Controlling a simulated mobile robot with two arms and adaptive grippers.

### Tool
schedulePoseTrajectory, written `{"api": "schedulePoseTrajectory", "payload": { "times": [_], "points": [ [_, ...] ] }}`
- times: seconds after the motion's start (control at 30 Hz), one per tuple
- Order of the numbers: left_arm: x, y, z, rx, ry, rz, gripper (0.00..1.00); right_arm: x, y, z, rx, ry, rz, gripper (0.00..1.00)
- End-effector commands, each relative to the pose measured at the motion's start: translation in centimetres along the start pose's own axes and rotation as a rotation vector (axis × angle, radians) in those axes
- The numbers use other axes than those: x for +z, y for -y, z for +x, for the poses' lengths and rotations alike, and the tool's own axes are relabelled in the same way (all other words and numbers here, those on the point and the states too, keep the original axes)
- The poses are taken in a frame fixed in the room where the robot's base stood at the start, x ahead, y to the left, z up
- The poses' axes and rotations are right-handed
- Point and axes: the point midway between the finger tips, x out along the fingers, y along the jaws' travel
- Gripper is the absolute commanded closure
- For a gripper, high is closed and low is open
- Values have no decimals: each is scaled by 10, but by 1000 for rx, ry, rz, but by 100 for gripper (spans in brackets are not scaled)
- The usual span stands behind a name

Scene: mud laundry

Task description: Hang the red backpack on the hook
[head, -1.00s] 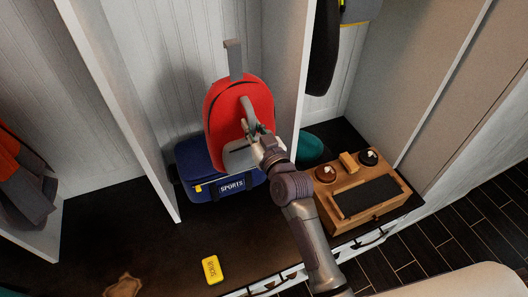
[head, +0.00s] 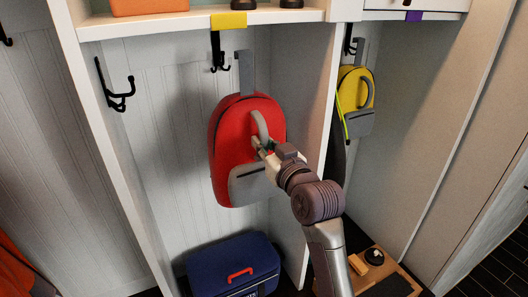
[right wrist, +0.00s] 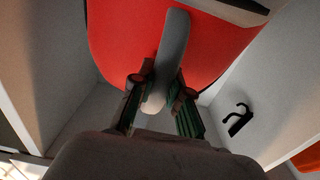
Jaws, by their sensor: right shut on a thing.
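The red backpack (head: 235,130) with a grey front pocket hangs upright in the air in the middle cubby. Its grey top loop (head: 244,72) stands up, just right of and a little below the black hook (head: 219,50) under the yellow tag; the two look apart. Another black hook (head: 118,95) is on the cubby's left wall. My right gripper (head: 262,147) is shut on the backpack's grey front handle, which also shows in the right wrist view (right wrist: 172,55) between the fingers (right wrist: 158,98). A black hook (right wrist: 238,119) shows at right there. My left gripper is not in view.
A blue bag (head: 225,262) sits on the bench below the backpack. White dividers (head: 318,140) flank the cubby, and a shelf (head: 165,26) runs above. A yellow backpack (head: 352,88) hangs in the right cubby, above a wooden box (head: 388,287).

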Motion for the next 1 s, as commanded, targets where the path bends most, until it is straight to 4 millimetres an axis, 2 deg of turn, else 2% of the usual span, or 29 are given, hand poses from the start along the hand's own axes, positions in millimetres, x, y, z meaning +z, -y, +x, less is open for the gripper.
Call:
{"api": "schedulePoseTrajectory", "payload": {
  "times": [0.3,1.0],
  "points": [
    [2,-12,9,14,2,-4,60,-1,0,23,0,-7,0,100],
    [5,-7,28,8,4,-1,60,0,0,78,1,-7,0,100]
  ]
}}
